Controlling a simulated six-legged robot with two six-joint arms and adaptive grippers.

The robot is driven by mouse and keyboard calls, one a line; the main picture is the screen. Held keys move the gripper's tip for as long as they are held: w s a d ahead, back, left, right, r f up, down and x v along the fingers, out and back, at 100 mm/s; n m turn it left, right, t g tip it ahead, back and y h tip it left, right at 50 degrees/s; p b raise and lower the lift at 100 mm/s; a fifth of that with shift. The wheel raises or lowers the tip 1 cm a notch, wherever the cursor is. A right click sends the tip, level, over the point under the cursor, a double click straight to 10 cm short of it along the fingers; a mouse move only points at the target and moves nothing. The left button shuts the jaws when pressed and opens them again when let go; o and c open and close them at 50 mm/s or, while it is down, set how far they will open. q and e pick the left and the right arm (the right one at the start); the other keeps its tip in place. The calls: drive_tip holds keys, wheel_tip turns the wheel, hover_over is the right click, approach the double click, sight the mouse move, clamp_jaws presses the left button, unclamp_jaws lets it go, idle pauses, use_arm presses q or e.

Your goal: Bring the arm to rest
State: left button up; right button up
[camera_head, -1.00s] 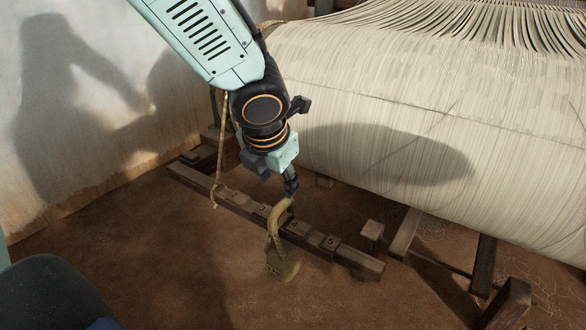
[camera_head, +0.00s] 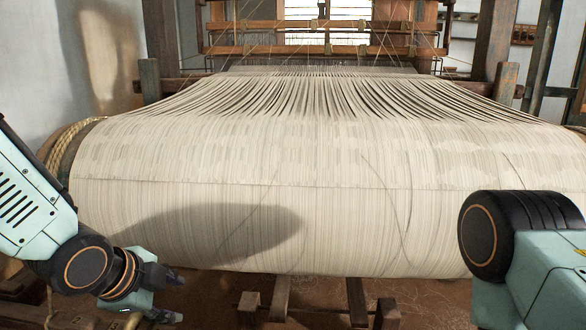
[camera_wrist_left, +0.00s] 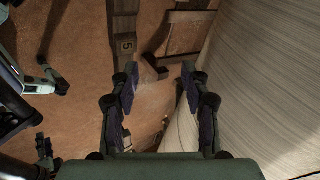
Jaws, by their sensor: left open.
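My left arm comes in at the lower left of the head view. My left gripper (camera_head: 176,297) is open, its two dark fingers spread and pointing right, in front of the lower left part of the warp roll. In the left wrist view, the open fingers (camera_wrist_left: 159,78) have nothing between them but the floor and some wood beyond. Part of my right arm (camera_head: 530,250) shows at the right edge of the head view; its gripper is out of view.
The wide cream warp roll (camera_head: 200,170) of the loom fills the middle, close beside my left gripper. It also shows on the right in the wrist view (camera_wrist_left: 265,80). Wooden pieces (camera_head: 280,298) stand below it. A beam marked 5 (camera_wrist_left: 125,45) lies on the brown floor.

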use_arm(q)
drive_tip(key=s+f+n+g+p, duration=0.1)
drive_tip(key=s+f+n+p, duration=0.3)
drive_tip(key=s+f+n, duration=0.65)
drive_tip(key=s+a+f+n+g+y+p, duration=0.1)
drive_tip(key=s+f+n+g+p, duration=0.1)
drive_tip(key=s, duration=0.7)
drive_tip(key=s+a+f+n+g+y+p, duration=0.1)
drive_tip(key=s+f+n, duration=0.4)
drive_tip(key=s, duration=0.5)
drive_tip(key=f+g+p, duration=0.1)
drive_tip(key=g, duration=0.1)
drive_tip(key=shift+g+p, duration=0.35)
drive_tip(key=shift+g, duration=0.05)
drive_tip(key=shift+c, duration=0.2)
drive_tip(key=shift+c, duration=0.7)
drive_tip(key=shift+f, duration=0.1)
drive_tip(key=shift+w+d, duration=0.1)
drive_tip(key=shift+w, duration=0.05)
